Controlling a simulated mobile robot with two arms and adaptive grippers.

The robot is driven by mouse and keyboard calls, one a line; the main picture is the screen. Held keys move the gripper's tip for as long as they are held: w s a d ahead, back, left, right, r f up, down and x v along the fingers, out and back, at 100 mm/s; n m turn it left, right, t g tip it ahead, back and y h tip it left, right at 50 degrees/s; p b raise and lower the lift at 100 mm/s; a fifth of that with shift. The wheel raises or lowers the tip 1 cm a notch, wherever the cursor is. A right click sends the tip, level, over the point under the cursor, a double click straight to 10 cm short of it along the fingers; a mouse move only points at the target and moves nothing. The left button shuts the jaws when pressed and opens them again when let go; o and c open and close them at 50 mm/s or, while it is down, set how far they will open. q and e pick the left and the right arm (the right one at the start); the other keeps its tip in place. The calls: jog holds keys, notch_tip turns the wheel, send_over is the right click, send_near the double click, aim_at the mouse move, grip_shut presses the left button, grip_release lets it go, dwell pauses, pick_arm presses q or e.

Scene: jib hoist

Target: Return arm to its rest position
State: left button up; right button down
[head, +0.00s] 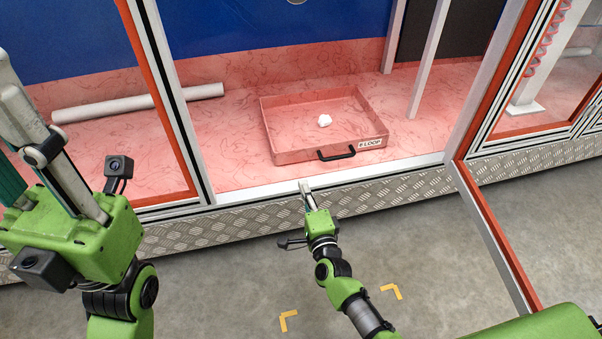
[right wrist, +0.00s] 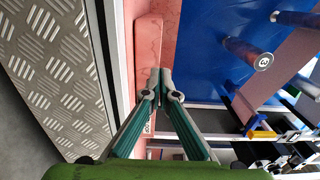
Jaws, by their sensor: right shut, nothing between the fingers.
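My right gripper (head: 305,188) is shut and empty in the head view, at the front sill of the open enclosure, in front of the pink tray. In the right wrist view its fingertips (right wrist: 160,80) meet, with nothing between them. My left gripper (head: 50,140) is large at the left of the head view, fingers pointing up; whether they are apart or together is unclear. The pink tray (head: 283,149) rests on the enclosure floor, with a black handle (head: 337,153), a "# LOOP" label (head: 371,143) and a white lump (head: 324,120) inside. The right gripper appears apart from the handle.
The open door frame (head: 500,240) stands to the right of my right arm. A tread-plate ledge (head: 240,227) runs below the opening. A white tube (head: 140,103) lies on the floor inside. Yellow corner marks (head: 289,321) lie on the open grey floor.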

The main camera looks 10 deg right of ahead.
jog(key=shift+s, duration=0.4)
